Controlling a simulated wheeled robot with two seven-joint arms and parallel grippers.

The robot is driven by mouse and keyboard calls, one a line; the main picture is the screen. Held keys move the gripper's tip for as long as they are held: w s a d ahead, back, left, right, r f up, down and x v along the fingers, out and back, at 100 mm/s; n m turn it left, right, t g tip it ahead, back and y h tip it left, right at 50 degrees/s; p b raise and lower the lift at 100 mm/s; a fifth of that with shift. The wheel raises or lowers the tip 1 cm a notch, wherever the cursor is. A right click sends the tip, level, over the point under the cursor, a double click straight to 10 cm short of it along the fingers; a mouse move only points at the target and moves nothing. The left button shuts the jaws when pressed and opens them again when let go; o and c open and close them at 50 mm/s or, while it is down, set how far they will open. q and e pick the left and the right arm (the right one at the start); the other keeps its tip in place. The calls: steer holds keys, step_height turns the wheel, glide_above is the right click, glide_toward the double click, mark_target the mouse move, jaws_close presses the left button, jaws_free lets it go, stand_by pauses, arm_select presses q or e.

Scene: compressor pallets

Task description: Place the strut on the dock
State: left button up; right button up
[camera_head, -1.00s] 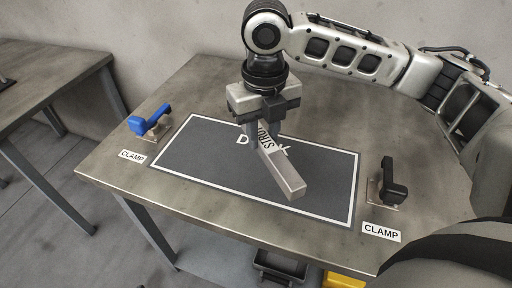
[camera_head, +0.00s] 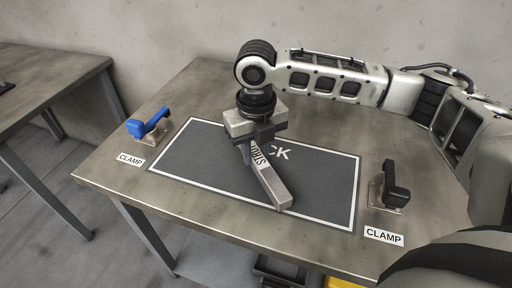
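The strut (camera_head: 272,186) is a grey bar with a "STRUT" label, partly hidden under my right gripper (camera_head: 253,148). My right gripper points down and is shut on the strut at its far part. The near end of the strut points toward the front of the table. The dock (camera_head: 320,183) is a dark rectangle with a white border on the table, and the strut is over its middle. I cannot tell whether the strut touches the dock. My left gripper is not in view.
A blue-handled clamp (camera_head: 148,127) stands left of the dock, and a black-handled clamp (camera_head: 394,186) stands right of it. Both have "CLAMP" labels. Another table (camera_head: 50,88) stands at the left. A dark bin (camera_head: 280,270) is below the front edge.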

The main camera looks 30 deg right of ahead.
mark_target(256, 154)
steer(key=o, duration=0.4)
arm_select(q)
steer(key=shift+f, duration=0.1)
arm_select(e)
steer(key=shift+r, duration=0.1)
arm_select(q)
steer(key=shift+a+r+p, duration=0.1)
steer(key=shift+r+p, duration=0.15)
steer(key=shift+p, duration=0.55)
arm_select(e)
steer(key=shift+r, duration=6.1)
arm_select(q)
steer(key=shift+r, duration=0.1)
